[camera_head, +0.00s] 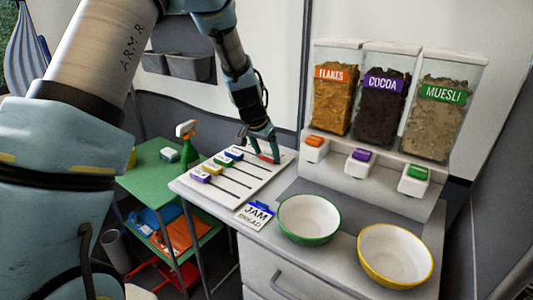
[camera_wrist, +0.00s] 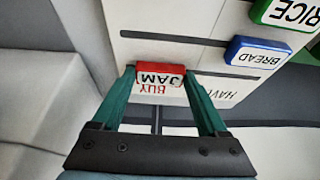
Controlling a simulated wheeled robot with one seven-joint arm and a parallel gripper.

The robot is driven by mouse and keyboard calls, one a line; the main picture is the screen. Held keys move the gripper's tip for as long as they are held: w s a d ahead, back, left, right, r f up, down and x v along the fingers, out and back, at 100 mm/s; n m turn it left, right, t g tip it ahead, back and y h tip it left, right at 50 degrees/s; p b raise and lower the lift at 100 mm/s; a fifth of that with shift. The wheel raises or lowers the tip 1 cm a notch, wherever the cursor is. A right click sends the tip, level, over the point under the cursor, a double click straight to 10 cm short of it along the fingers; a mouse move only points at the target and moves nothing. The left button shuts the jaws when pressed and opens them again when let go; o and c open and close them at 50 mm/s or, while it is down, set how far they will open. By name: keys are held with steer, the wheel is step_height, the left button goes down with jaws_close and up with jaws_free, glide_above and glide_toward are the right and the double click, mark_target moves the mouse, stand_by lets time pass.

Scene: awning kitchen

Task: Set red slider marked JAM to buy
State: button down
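The red slider (camera_head: 268,159) marked JAM sits on the white slotted board (camera_head: 226,202). In the camera_head view it is toward the right end of its track, while the other sliders stand at the left ends. My gripper (camera_head: 262,150) reaches down over it. In the camera_wrist view the red slider (camera_wrist: 160,72) lies between the two green fingers of my gripper (camera_wrist: 160,75), which appear to touch both its sides. The red word BUY shows right beside the JAM label. The word HAVE is printed on the board to the right and partly cut off.
A blue BREAD slider (camera_wrist: 254,52) and a green RICE slider (camera_wrist: 288,12) are nearby. A JAM and BREAD card (camera_head: 254,216), a green-rimmed bowl (camera_head: 308,219) and a yellow-rimmed bowl (camera_head: 395,256) stand right of the board. Cereal dispensers (camera_head: 383,95) stand behind.

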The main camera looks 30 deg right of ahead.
jaws_free()
steer(key=shift+s+d, duration=0.15)
steer(key=shift+s, duration=0.1)
steer(key=shift+r, duration=0.1)
steer(key=b+v, duration=0.1)
steer(key=v, duration=0.9)
steer(key=shift+r, duration=0.3)
steer(key=a+n+y+p, duration=0.2)
steer(key=a+n, duration=0.3)
steer(key=a, duration=1.5)
steer(key=s+a+n+y, duration=0.1)
steer(key=s+a+n, duration=0.2)
steer(key=s+a, duration=0.2)
steer(key=s+a+n+p, duration=0.1)
steer(key=s+a+n, duration=0.2)
steer(key=a, duration=0.7)
steer(key=shift+s+a+f+g+y, duration=0.4)
steer(key=shift+s+f, duration=0.1)
steer(key=shift+s, duration=0.5)
